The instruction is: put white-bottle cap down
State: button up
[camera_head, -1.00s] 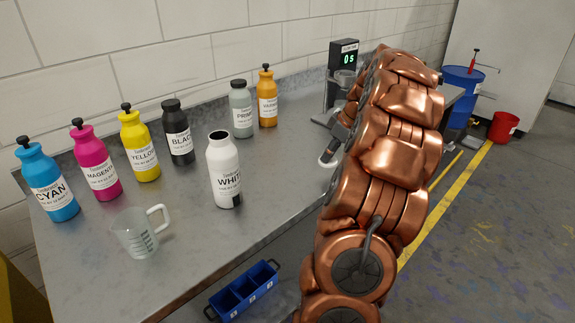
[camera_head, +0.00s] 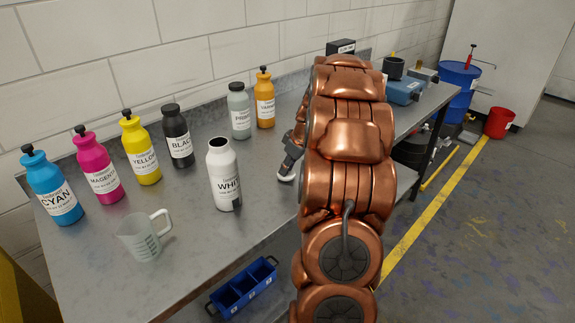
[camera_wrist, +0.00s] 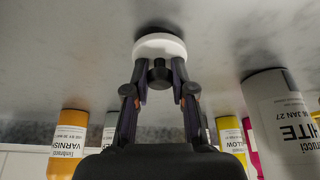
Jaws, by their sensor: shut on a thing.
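The white bottle (camera_head: 225,178) stands upright on the metal table without a cap. It also shows at the right of the upside-down wrist view (camera_wrist: 275,110). My gripper (camera_wrist: 160,75) is shut on the white-bottle cap (camera_wrist: 160,46), a white disc with a dark knob between the fingertips. The cap is close to the tabletop, with a shadow beside it; I cannot tell whether it touches. In the head view, my arm hides most of the gripper, and only a part shows to the right of the white bottle.
Cyan (camera_head: 52,188), magenta (camera_head: 99,168), yellow (camera_head: 140,150), black (camera_head: 177,137), primer (camera_head: 239,112) and varnish (camera_head: 265,100) bottles line the back. A measuring jug (camera_head: 143,237) stands front left. The tabletop (camera_head: 190,225) is clear around the white bottle.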

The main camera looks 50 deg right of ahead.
jog(key=shift+f, duration=0.4)
jog(key=shift+f, duration=0.1)
jog(key=o, duration=0.8)
jog(key=shift+c, duration=0.2)
jog(key=shift+r, duration=0.25)
jog(key=b+v, duration=0.3)
jog(key=v, duration=0.8)
jog(key=shift+s+r, duration=0.3)
